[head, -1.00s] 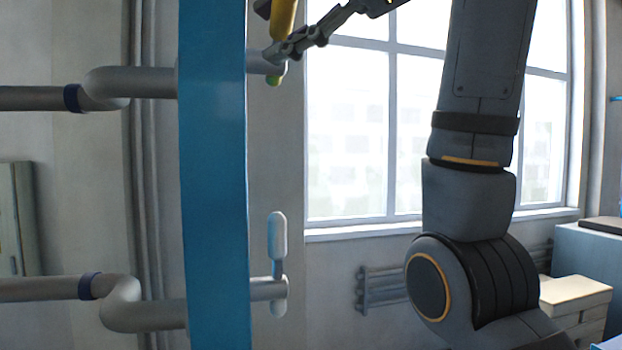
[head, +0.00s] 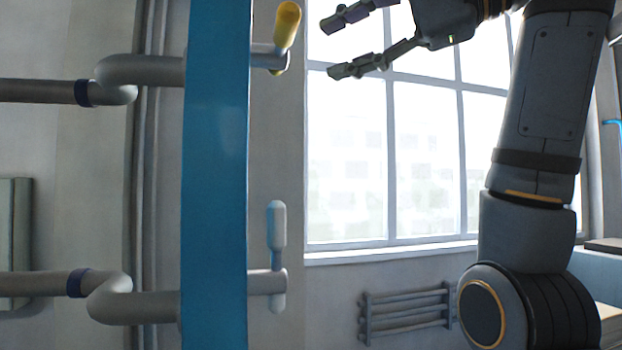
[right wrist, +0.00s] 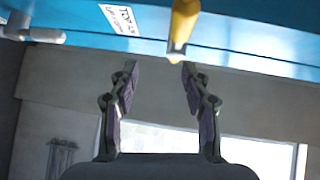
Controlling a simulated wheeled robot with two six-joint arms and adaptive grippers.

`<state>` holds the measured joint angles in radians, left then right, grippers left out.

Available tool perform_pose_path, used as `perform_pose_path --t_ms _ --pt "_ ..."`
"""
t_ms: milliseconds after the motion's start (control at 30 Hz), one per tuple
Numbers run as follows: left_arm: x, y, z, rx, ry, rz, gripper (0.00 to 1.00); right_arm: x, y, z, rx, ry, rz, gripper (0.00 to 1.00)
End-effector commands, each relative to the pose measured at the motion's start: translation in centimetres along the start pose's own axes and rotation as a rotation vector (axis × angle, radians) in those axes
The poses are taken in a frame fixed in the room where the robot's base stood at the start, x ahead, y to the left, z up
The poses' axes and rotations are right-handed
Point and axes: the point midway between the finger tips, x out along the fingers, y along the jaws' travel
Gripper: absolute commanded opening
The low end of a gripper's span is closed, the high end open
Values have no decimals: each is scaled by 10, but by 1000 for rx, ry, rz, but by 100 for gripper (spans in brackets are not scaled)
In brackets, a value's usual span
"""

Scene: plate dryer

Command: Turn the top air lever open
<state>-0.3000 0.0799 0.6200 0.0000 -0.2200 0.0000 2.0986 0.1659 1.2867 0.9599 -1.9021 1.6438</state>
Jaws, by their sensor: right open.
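The top air lever (head: 286,25) is a yellow handle on a grey pipe stub at the right side of the blue post. It stands nearly upright, its upper end tilted slightly right. My right gripper (head: 335,47) is open and empty, to the right of the lever and apart from it. In the right wrist view the yellow lever (right wrist: 184,22) lies ahead of the open fingers (right wrist: 158,68), a little right of the middle between them. My left gripper is not in view.
A lower lever with a white handle (head: 277,225) stands upright on the same blue post (head: 215,180). Grey pipes (head: 140,71) run left of the post. A labelled blue panel (right wrist: 140,20) spans the right wrist view. A window and wall rack (head: 408,312) are behind.

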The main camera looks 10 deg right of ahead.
Motion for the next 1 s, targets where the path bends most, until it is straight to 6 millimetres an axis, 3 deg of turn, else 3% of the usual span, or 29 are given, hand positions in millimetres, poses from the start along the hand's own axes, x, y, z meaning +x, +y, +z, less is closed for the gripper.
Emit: perform_pose_path --t_ms 567,1000 --pt "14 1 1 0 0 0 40 88 68 -82 62 33 43 48" --pt "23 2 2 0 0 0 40 147 133 -136 92 70 83 48"
